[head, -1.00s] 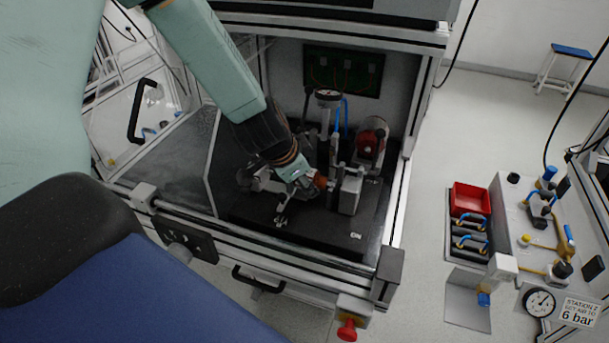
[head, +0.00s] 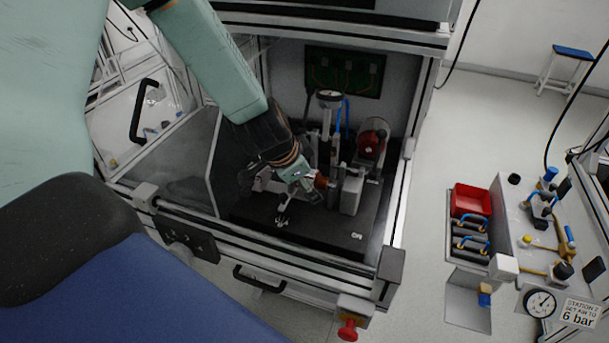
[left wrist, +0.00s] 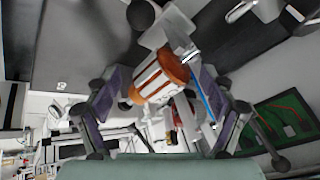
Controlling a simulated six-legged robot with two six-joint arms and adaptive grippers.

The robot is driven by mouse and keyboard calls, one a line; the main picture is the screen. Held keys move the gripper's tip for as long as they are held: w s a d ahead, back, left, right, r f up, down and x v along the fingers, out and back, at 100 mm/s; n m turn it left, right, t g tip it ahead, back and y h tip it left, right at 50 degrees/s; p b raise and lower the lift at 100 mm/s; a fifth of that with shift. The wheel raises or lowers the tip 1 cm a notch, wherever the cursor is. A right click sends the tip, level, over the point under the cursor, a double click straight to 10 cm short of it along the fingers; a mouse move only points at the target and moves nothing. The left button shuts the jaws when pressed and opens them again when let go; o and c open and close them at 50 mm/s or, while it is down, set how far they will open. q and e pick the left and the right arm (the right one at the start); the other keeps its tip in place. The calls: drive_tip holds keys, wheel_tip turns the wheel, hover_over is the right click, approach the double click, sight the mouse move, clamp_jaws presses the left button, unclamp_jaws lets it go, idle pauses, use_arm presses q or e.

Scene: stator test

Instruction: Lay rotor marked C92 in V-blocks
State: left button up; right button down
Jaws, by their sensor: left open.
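A rotor with copper-coloured ends and a pale striped body shows in the left wrist view (left wrist: 160,78). In the head view only its copper-brown part (head: 320,182) shows. No marking can be read on it. My left gripper (head: 311,182) is open inside the test cabinet, close to the rotor. In the left wrist view its purple-padded fingers (left wrist: 156,92) stand apart, one on each side of the rotor. A light grey metal block (head: 351,196) stands just right of the rotor. The V-blocks are not clearly made out, and the rotor's seating is hidden. My right gripper is not in view.
A dial gauge on a post (head: 329,98) and a red-and-grey round unit (head: 371,142) stand behind the gripper. The cabinet's front rail (head: 270,240) runs before the dark bed. A red bin (head: 471,198) sits on a separate bench at right.

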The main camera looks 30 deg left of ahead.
use_arm(q)
drive_tip(key=shift+r, duration=0.1)
drive_tip(key=shift+s+r, duration=0.1)
drive_tip(key=shift+r, duration=0.1)
drive_tip(key=v, duration=1.1)
drive_tip(key=shift+s+r, duration=0.15)
drive_tip(key=shift+r, duration=0.05)
idle(0.4)
drive_tip(key=shift+x, duration=5.7)
